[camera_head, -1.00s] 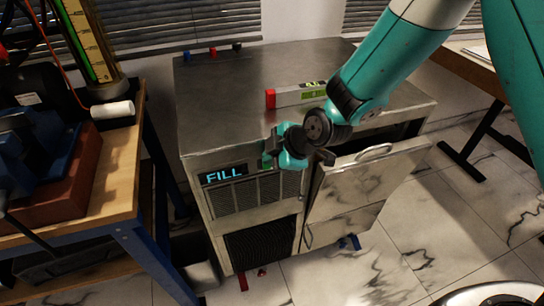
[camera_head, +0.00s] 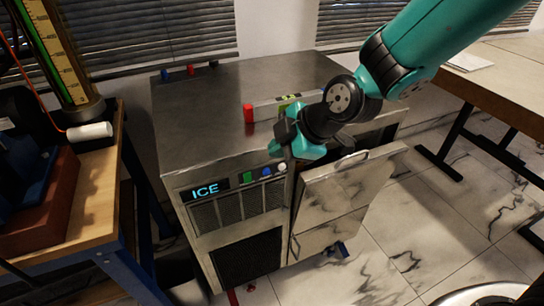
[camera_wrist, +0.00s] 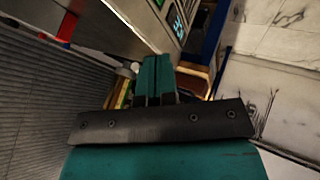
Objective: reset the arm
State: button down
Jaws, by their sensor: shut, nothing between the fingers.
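My arm comes in from the upper right in the head view. My gripper (camera_head: 281,151) is in front of the metal machine's upper front edge, beside its row of buttons. In the wrist view my gripper (camera_wrist: 158,62) shows two teal fingers pressed together with nothing between them. The machine (camera_head: 190,130) has a display (camera_head: 205,189) that reads "ICE". A green button (camera_head: 247,178), a blue button (camera_head: 266,172) and a white knob (camera_head: 282,167) are visible right of the display. I cannot tell whether the gripper touches any of them.
The machine's door (camera_head: 345,185) hangs tilted open below my arm. A workbench (camera_head: 95,180) stands at left, a table (camera_head: 485,75) at right. Tiled floor (camera_head: 400,250) is open at front right.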

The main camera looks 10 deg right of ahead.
dwell(0.4)
jog(key=s+d+r+m+g+p, duration=0.1)
jog(key=s+d+r+m+p, duration=0.1)
jog(key=s+r, duration=0.4)
jog(key=s+d+r+m+g+h+p, duration=0.1)
jog(key=s+d+r+m+g+p, duration=0.1)
jog(key=s+r+m, duration=0.4)
jog(key=s+d+r+m+g+h+p, duration=0.1)
jog(key=s+d+r+m+p, duration=0.3)
jog(key=s+r, duration=0.3)
jog(key=shift+s+d+r+m+p, duration=0.15)
jog(key=shift+s+r+m+p, duration=0.25)
jog(key=shift+p, duration=0.45)
jog(key=shift+s+f, duration=0.1)
